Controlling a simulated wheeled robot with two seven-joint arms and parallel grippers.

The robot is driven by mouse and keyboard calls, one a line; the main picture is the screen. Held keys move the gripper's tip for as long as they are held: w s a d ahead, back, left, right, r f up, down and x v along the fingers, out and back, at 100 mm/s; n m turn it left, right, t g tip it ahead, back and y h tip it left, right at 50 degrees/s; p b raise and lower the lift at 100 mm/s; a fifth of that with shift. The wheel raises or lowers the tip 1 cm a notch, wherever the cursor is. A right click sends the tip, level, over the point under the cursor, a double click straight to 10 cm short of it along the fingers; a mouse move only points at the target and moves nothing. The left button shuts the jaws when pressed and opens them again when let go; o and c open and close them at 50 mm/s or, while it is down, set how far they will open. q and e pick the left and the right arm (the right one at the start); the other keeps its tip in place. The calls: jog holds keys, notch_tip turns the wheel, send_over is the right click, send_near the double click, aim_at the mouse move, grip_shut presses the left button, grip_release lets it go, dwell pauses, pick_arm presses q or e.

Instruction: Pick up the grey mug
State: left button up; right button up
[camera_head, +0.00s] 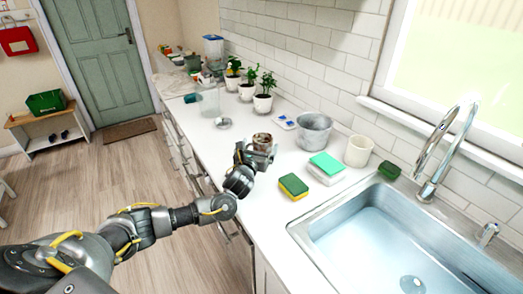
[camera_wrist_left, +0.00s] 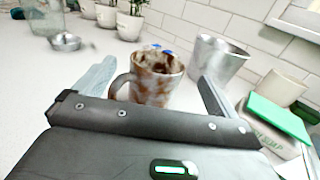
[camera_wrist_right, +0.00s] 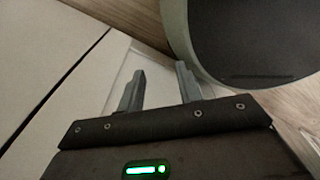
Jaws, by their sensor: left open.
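The mug (camera_head: 262,141), greyish with brown stains, stands upright on the white counter. In the left wrist view the mug (camera_wrist_left: 157,82) is ahead, its handle on the left side. My left gripper (camera_head: 259,156) is at the near side of the mug. Its fingers are open, one on each side of the mug in the picture, with no clear contact. The gripper hides the mug's lower part in the head view. My right gripper (camera_wrist_right: 160,70) shows only in its own wrist view, low by pale cabinet fronts, with its fingers apart and nothing between them.
A metal bucket (camera_head: 314,131) stands right of the mug, then a white cup (camera_head: 358,151) and sponges (camera_head: 293,186) near the sink (camera_head: 318,222). A small metal bowl (camera_head: 223,123) and potted plants (camera_head: 263,103) stand behind. A dark rounded object (camera_wrist_right: 250,40) is near my right gripper.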

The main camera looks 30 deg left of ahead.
aim_at(263, 139)
pick_arm(q)
jog(key=shift+w+a+r, duration=0.15)
jog(key=shift+w, duration=0.15)
jog(key=w, duration=0.1)
jog(key=w+p, duration=0.1)
jog(key=w, duration=0.2)
jog(key=shift+w+a, duration=0.2)
jog(key=shift+a, duration=0.2)
jog(key=c, duration=1.6)
